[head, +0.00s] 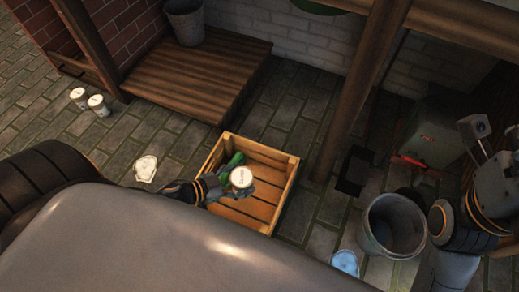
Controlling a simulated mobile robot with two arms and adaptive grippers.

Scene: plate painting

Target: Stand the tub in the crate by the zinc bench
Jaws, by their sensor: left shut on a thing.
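A small white tub (242,178) with a pale lid is held in my left gripper (229,188), which is shut on it. The tub shows over the left part of the slatted wooden crate (290,187); I cannot tell whether its base touches the crate floor. The lid faces up towards me, so the tub looks roughly upright. A green thing (234,160) lies at the crate's left wall, partly hidden by the gripper.
Two white tubs (97,105) stand on the paving at left. A white piece (146,168) lies left of the crate. A wooden platform (200,75) with a bucket (185,22) is behind. A large bucket (394,224) and a wooden post (353,95) stand at right.

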